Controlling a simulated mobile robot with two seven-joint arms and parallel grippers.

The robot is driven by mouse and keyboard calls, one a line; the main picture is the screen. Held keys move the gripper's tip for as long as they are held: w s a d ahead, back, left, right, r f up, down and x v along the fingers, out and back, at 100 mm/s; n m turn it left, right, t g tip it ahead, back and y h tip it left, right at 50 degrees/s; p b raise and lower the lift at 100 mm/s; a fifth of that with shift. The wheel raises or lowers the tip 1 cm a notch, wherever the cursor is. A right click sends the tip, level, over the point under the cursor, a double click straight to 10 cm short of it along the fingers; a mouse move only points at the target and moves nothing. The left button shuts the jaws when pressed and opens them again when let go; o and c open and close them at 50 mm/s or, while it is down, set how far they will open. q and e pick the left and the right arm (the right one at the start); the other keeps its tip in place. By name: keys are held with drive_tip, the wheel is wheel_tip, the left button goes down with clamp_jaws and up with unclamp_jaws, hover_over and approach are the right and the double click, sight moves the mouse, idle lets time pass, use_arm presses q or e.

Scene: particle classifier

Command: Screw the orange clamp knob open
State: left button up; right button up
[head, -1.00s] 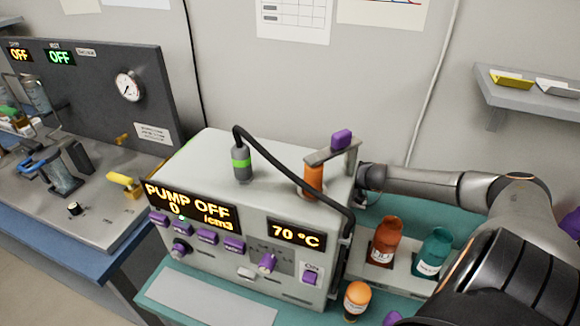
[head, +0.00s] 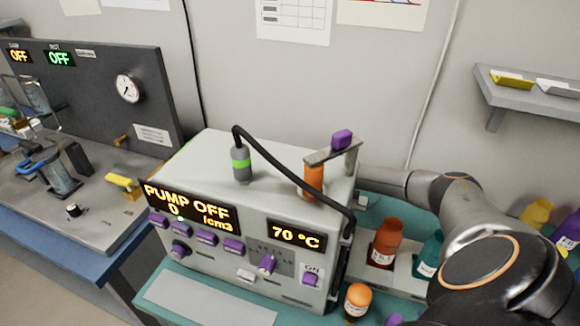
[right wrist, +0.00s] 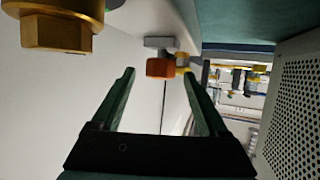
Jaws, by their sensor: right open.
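In the right wrist view an orange knob (right wrist: 160,68) sits on a grey bracket (right wrist: 161,43), ahead of my right gripper (right wrist: 158,72). The two dark green fingers are open, and the knob shows between their tips, apparently farther off. I see no contact. In the head view my right arm reaches in from the right and passes behind the grey pump box (head: 215,262). That box hides my right gripper, and I cannot make out this knob there. An orange cylinder (head: 313,180) stands on the box under a clamp arm with a purple knob (head: 342,138). My left gripper is not in view.
A large brass fitting (right wrist: 56,32) is near the left finger in the wrist view. A perforated panel (right wrist: 295,110) stands at the right. In the head view an orange-brown bottle (head: 386,243) and a teal bottle (head: 428,256) stand close to my right arm.

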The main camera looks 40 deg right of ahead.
drive_tip(key=shift+w+a+f, duration=0.1)
drive_tip(key=shift+w+f, duration=0.05)
drive_tip(key=shift+w, duration=0.4)
clamp_jaws()
idle(0.4)
